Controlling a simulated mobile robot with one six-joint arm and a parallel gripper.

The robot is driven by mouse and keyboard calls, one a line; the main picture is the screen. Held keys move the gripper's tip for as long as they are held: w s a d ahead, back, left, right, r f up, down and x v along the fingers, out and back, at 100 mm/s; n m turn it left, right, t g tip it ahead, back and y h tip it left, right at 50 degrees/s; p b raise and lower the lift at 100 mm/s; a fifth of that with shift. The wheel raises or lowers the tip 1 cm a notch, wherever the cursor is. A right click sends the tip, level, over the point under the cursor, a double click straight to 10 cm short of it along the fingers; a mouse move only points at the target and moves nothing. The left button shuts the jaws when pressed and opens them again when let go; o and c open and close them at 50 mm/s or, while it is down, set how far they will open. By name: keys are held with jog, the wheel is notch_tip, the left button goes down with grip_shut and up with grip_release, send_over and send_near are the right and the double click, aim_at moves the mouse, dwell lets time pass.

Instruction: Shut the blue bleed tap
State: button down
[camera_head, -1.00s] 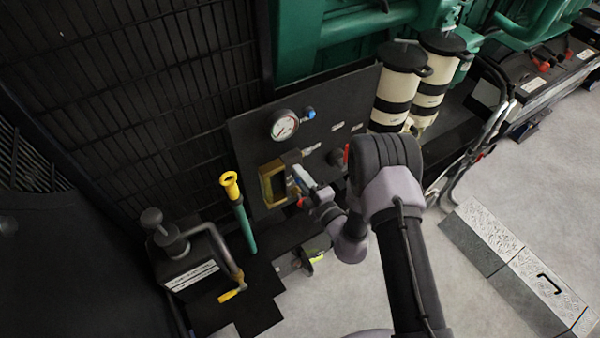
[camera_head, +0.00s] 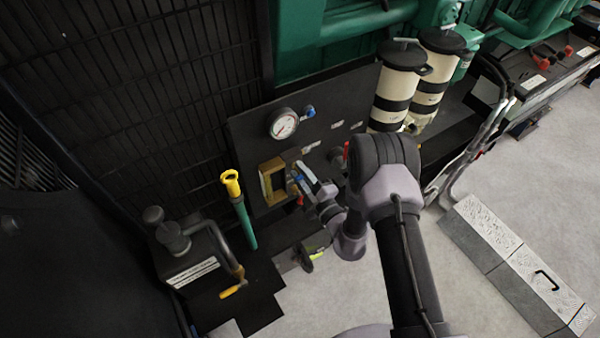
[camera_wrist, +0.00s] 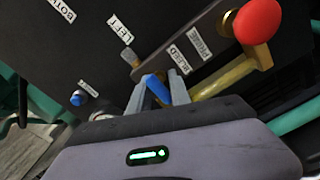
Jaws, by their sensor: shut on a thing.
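The blue bleed tap (camera_wrist: 157,88) shows as a short blue lever between my fingers in the wrist view, just below the BLEED label (camera_wrist: 180,60). My gripper (camera_wrist: 160,94) is shut on it. In the head view my gripper (camera_head: 307,184) is at the lower part of the black panel (camera_head: 246,132), right beside a brass frame (camera_head: 272,182). A bit of the blue tap (camera_head: 298,179) shows at the fingertips. The tap's body and base are mostly hidden by the fingers.
A brass pump with a red knob (camera_wrist: 257,20) stands close to my gripper in the wrist view. A blue knob (camera_wrist: 78,98) is farther left. A gauge (camera_head: 284,123) sits above, white canisters (camera_head: 398,87) to the right, and a yellow funnel (camera_head: 231,184) to the left.

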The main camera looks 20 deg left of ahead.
jog(key=c, duration=1.3)
grip_release()
jog(key=p+v, duration=0.2)
jog(key=v, duration=1.5)
jog(key=shift+s+d, duration=0.15)
jog(key=shift+d, duration=0.05)
